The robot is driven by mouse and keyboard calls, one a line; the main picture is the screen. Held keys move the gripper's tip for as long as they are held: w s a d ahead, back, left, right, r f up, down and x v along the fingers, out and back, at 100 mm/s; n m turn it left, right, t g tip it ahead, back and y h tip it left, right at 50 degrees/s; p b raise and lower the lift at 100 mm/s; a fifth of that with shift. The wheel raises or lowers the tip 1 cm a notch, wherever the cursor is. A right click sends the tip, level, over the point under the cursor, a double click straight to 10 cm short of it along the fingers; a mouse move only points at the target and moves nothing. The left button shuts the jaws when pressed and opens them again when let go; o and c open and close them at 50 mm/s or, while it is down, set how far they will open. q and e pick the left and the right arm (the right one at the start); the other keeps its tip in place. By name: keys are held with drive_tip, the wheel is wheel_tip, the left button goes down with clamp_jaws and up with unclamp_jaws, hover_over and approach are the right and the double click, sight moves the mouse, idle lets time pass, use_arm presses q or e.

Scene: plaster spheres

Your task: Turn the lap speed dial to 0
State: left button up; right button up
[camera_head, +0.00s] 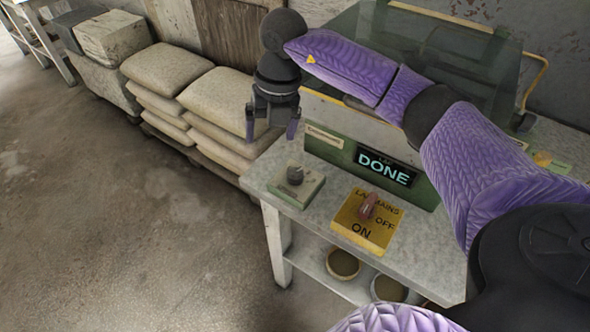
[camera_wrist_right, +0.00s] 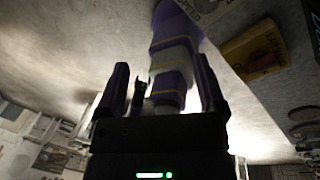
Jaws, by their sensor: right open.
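The lap speed dial (camera_head: 295,174) is a small dark knob on a grey-green box (camera_head: 306,193) at the left end of the bench top. Its pointer and scale are too small to read in the head view. My right gripper (camera_head: 271,130) points down, open, above and slightly left of the dial and apart from it. In the right wrist view, the gripper (camera_wrist_right: 163,88) has its dark fingers spread, and a label ending in SPEED (camera_wrist_right: 205,8) shows at the top edge. The dial itself cannot be made out there. My left gripper is out of view.
A yellow LAP MAINS plate (camera_head: 352,234) with a reddish lever (camera_head: 368,205) lies right of the dial box. A green machine with a DONE display (camera_head: 387,167) stands behind. Stacked sacks (camera_head: 215,110) sit left of the bench (camera_head: 262,177). Round pans (camera_head: 343,263) are on the lower shelf.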

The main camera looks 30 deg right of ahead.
sight(295, 173)
drive_tip(key=d+r+m+h, duration=0.1)
drive_tip(key=d+h, duration=0.1)
drive_tip(key=d, duration=0.3)
drive_tip(key=shift+g, duration=0.4)
drive_tip(key=f+b, duration=0.1)
drive_tip(key=f, duration=0.3)
drive_tip(key=f+b, duration=0.1)
drive_tip(key=f, duration=0.4)
drive_tip(key=f+b, duration=0.1)
drive_tip(key=f, duration=0.4)
drive_tip(key=shift+s+a+f+b, duration=0.15)
drive_tip(key=shift+s+a+b, duration=0.1)
drive_tip(key=shift+s+b, duration=0.1)
drive_tip(key=shift+f, duration=0.35)
clamp_jaws()
